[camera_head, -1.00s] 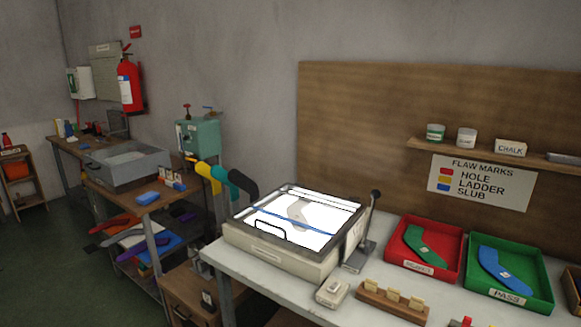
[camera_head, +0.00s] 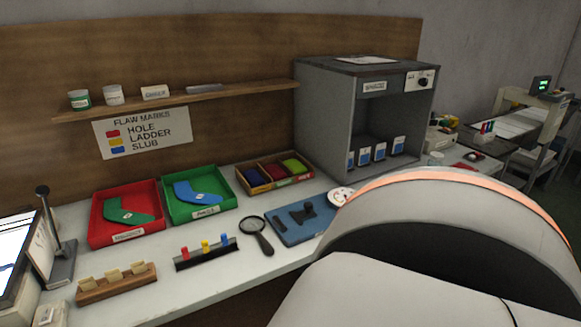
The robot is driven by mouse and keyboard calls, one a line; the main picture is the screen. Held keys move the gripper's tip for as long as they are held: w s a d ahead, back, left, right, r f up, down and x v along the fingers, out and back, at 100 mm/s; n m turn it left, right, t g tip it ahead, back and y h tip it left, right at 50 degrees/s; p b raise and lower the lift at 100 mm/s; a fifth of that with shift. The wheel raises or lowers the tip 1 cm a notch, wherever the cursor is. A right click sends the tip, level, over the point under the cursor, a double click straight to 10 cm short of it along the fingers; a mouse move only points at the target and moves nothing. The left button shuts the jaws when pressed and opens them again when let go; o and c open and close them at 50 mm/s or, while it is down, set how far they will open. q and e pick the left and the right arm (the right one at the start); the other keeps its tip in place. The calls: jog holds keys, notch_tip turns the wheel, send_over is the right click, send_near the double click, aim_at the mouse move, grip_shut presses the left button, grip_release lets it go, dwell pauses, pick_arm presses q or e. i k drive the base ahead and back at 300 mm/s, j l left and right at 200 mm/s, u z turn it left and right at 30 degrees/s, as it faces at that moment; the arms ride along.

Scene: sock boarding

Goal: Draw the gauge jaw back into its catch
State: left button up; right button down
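A blue plate with dark grey pieces on it (camera_head: 312,226) lies on the white table, right of the magnifying glass; it may be the gauge, but I cannot tell which piece is the jaw or how it stands to a catch. My white arm part covers the area just right of it. A lit box (camera_head: 15,250) with an upright lever (camera_head: 50,222) beside it is cut off at the left edge. Neither of my grippers is in view.
A red tray (camera_head: 95,222) and a green tray (camera_head: 176,215) hold sock shapes. A magnifying glass (camera_head: 256,232), a rack of coloured pegs (camera_head: 206,256) and a wooden holder (camera_head: 116,287) stand in front. A grey cabinet (camera_head: 322,100) stands behind.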

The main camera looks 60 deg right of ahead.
aim_at(309, 212)
jog(key=z, duration=2.05)
